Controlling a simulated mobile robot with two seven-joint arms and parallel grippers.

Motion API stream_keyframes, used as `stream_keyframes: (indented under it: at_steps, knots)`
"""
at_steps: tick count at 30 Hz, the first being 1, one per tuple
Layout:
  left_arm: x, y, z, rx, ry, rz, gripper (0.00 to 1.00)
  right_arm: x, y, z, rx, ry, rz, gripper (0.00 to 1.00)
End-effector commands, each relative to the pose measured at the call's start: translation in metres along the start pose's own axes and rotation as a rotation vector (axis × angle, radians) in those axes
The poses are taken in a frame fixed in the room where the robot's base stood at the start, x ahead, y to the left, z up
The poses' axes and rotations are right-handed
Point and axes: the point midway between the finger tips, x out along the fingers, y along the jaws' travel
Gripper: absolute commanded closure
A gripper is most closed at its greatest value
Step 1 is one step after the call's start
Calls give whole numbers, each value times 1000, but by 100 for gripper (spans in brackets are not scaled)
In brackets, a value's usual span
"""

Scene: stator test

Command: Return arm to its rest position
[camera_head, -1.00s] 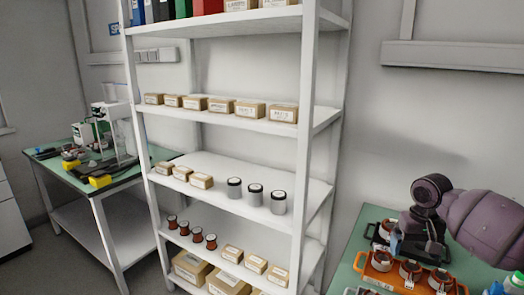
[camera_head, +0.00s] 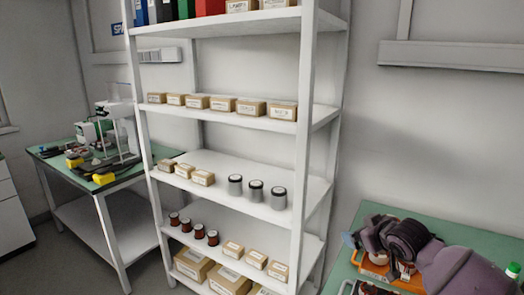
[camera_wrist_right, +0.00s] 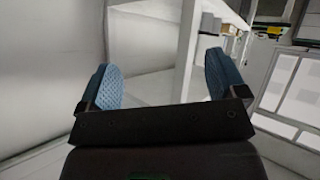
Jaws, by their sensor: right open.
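My right arm (camera_head: 440,255) shows at the lower right of the head view, folded low over the green table. Beyond the pads are a pale wall and a white shelf post. My left gripper is in neither view.
Under and beside my right arm, an orange tray (camera_head: 369,272) with copper-wound parts sits on the green table (camera_head: 350,240). A white shelf rack (camera_head: 302,150) with boxes, grey cylinders and spools stands in the middle. Another green-topped bench (camera_head: 122,180) stands at the left.

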Motion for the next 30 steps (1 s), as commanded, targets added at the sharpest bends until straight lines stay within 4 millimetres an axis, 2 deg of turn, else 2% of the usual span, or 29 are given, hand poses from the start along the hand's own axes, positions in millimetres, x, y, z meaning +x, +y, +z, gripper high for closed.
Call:
stream_keyframes:
  at_steps: [1, 6, 14, 20, 30]
  knots:
    - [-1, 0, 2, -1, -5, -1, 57, -1, -16, 13, -10, 46, -7, 9]
    - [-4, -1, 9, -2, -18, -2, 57, -14, -54, 49, -39, 179, 10, 9]
    - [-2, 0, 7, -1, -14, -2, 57, -49, -96, 117, -14, 267, 75, 9]
    - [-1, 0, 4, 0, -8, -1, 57, -83, -120, 180, 56, 239, 137, 9]
    - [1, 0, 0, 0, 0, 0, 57, -152, -166, 308, 251, 23, 212, 9]
